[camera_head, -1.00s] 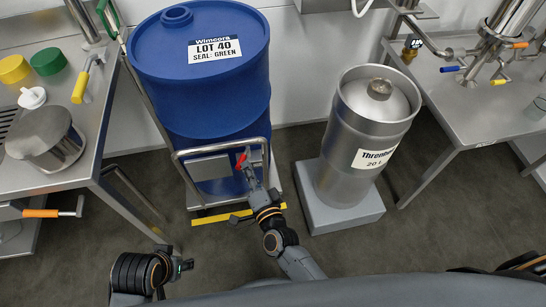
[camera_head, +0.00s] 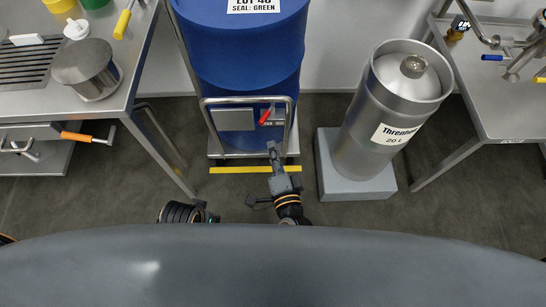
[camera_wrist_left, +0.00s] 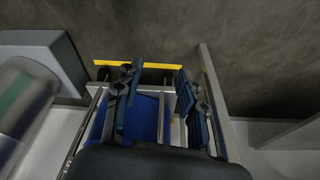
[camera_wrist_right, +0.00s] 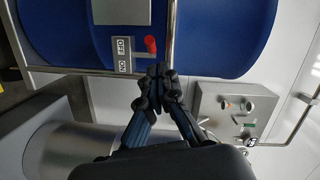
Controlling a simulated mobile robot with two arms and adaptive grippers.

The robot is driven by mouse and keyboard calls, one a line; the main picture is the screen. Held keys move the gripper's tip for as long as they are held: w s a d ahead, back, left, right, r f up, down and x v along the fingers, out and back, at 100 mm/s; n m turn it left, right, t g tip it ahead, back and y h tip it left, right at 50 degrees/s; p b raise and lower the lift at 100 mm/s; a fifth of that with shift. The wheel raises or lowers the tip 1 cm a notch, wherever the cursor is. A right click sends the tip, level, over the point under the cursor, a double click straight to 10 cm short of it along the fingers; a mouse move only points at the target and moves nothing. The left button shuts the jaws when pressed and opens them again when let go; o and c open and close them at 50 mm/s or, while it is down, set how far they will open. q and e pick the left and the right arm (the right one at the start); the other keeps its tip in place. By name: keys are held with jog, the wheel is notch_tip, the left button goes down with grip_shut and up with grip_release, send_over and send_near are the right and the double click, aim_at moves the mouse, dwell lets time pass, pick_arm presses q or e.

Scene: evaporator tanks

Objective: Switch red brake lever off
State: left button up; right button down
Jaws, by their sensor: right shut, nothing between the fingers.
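The red brake lever (camera_head: 265,116) is on the front of the steel trolley frame (camera_head: 245,101) that carries the blue drum (camera_head: 250,60). In the right wrist view the red lever (camera_wrist_right: 150,45) stands beside a small ON/OFF plate (camera_wrist_right: 122,55), with its knob level with the OFF word. My right gripper (camera_head: 272,148) is shut and empty, below the lever and apart from it in the head view. Its closed tips (camera_wrist_right: 158,72) show near the frame bar in the right wrist view. My left gripper (camera_wrist_left: 157,85) is open and empty; in the head view it is low, left of the trolley.
A steel keg (camera_head: 380,110) stands on a grey base (camera_head: 355,185) right of the trolley. Steel tables stand at the left (camera_head: 125,85) and right (camera_head: 480,110). A yellow strip (camera_head: 235,170) lies at the trolley's front. Open floor is in front.

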pick_arm(q)
jog(key=shift+s+f, duration=0.15)
jog(key=shift+f, duration=0.35)
pick_arm(e)
jog(key=shift+s+a+r, duration=0.1)
jog(key=shift+s, duration=0.65)
jog(key=shift+s+a+r, duration=0.1)
jog(key=shift+s, duration=0.65)
jog(key=shift+d, duration=0.1)
